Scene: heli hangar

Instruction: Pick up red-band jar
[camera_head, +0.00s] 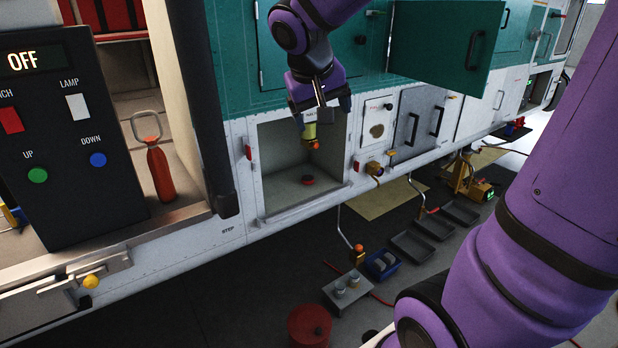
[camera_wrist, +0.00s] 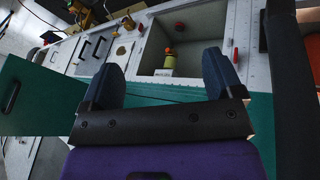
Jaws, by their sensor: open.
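Two small pale jars (camera_head: 339,288) (camera_head: 354,279) stand on a low grey box on the floor in the head view. They are too small for me to tell whether either has a red band. My gripper (camera_head: 322,117) is high in front of the open wall compartment (camera_head: 273,148), well above and apart from the jars. In the wrist view its two fingers (camera_wrist: 170,75) are spread with nothing between them. A yellow piece with an orange end (camera_head: 312,136) shows just below the gripper and beyond the fingers in the wrist view (camera_wrist: 168,61); its mounting is unclear.
A red round knob (camera_head: 308,180) is inside the compartment. An open green door (camera_head: 445,45) projects at right. A red drum (camera_head: 309,325), blue bin (camera_head: 382,263) and grey trays (camera_head: 411,246) stand on the floor. A control panel (camera_head: 62,135) and red cylinder (camera_head: 158,173) are left.

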